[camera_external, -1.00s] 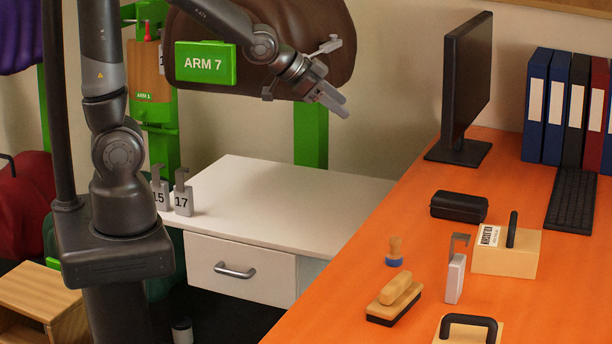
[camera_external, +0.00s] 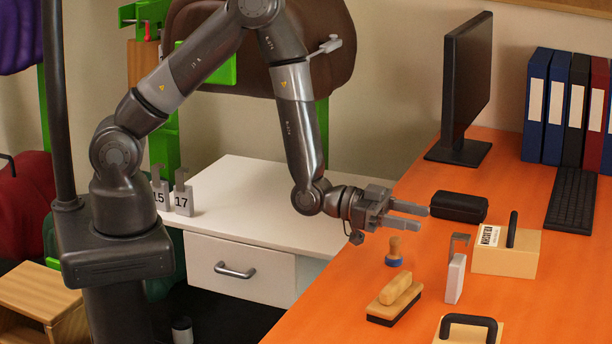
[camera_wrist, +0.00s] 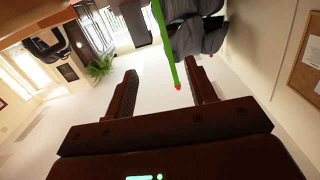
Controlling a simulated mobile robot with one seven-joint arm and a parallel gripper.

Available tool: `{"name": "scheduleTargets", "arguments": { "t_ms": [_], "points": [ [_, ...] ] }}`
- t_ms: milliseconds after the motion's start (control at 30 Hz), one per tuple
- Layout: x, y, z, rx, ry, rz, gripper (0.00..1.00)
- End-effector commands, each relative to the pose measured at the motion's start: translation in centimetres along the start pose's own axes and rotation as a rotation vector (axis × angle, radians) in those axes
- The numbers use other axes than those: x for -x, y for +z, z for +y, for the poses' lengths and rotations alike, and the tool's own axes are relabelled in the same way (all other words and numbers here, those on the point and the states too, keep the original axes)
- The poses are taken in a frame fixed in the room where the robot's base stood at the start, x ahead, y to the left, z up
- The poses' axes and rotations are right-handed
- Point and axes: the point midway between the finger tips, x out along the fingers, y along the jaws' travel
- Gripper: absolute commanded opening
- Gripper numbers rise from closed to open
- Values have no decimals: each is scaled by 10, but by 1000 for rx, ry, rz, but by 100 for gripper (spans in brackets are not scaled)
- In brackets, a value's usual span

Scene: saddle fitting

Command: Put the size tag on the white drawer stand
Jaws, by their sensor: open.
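A grey size tag (camera_external: 455,278) with a hooked top stands upright on the orange desk, its number not visible from here. The white drawer stand (camera_external: 290,195) is left of the desk, with a drawer and handle on its front. Two similar tags, 15 (camera_external: 160,190) and 17 (camera_external: 183,197), stand at its left edge. My gripper (camera_external: 427,218) is open and empty above the desk's left part, up and left of the tag and apart from it. Its two fingers also show in the wrist view (camera_wrist: 165,85), with nothing between them.
A wooden stamp (camera_external: 394,252) and a wooden brush (camera_external: 395,298) are left of the tag. A beige block with a black handle (camera_external: 507,255) is right of it. A black case (camera_external: 459,206) lies just beyond my fingers. The stand's middle top is clear.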

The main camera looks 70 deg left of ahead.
Motion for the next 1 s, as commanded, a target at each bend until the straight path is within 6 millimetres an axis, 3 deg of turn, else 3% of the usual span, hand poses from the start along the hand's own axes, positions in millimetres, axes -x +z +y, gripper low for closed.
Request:
{"name": "scheduleTargets", "arguments": {
  "t_ms": [233,500,733,1000],
  "points": [
    [-9,11,15,25,18,59,51],
    [-49,9,16,25,17,59,51],
    [-67,9,19,25,18,58,51],
    [-104,10,24,25,16,58,51]
  ]
}}
